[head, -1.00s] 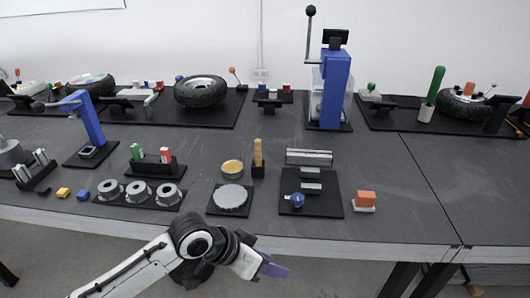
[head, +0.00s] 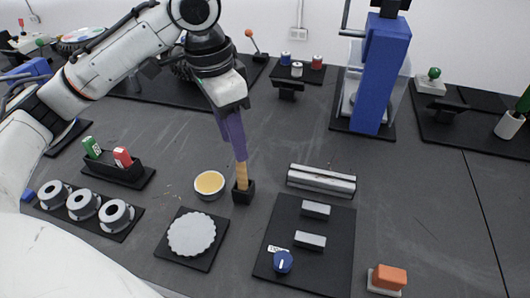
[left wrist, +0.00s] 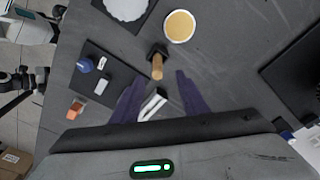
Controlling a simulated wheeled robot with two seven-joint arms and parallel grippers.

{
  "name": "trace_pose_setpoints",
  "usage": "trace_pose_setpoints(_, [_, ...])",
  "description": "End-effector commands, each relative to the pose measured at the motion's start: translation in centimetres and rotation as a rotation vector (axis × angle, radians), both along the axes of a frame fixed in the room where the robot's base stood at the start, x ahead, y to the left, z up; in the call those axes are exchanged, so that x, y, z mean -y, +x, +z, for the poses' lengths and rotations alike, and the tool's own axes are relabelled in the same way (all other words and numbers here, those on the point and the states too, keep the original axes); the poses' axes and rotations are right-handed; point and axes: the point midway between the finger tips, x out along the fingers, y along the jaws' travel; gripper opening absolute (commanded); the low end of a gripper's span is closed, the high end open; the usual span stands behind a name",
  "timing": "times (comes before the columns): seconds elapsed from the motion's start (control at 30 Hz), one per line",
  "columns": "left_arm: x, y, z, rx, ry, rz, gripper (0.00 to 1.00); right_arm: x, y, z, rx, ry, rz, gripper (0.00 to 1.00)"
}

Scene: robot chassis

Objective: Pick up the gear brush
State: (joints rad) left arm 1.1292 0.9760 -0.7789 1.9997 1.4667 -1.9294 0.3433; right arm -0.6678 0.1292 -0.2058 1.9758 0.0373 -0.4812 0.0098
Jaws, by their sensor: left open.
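The gear brush (head: 241,176) stands upright with its wooden handle up in a small black holder (head: 243,194); its lower end is hidden in the holder. In the left wrist view, the brush handle (left wrist: 157,68) shows between the lines of the two purple fingertips. My left gripper (head: 239,156) is open and points down right above the handle, with its fingers overlapping the handle's top in the head view. In the left wrist view, the fingers of my left gripper (left wrist: 160,77) are apart with nothing gripped. I cannot tell whether they touch the handle. My right gripper is out of view.
A yellow-filled bowl (head: 209,184) stands just left of the holder, with a round grey gear (head: 191,233) on a black pad in front. A black board (head: 330,245) with grey blocks and a blue knob lies to the right. A blue press (head: 380,75) stands behind right.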

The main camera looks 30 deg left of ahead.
Motion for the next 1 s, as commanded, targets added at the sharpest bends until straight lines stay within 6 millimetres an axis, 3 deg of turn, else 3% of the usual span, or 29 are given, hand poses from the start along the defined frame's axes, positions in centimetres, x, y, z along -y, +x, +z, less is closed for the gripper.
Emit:
trace_pose_setpoints(0.37, [0.1,0.3,-4.4,-0.004,0.006,0.001,0.4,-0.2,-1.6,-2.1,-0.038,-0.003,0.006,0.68])
trace_pose_setpoints(0.57, [0.4,0.4,-5.5,-0.003,0.005,0.001,0.4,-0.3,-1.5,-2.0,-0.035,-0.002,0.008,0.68])
trace_pose_setpoints(0.87, [1.1,0.5,-9.7,-0.004,0.005,0.001,0.4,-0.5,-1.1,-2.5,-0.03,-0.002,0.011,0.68])
trace_pose_setpoints(1.0, [1.2,0.6,-10.1,0.0,0.005,0.0,0.4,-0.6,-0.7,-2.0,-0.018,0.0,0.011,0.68])
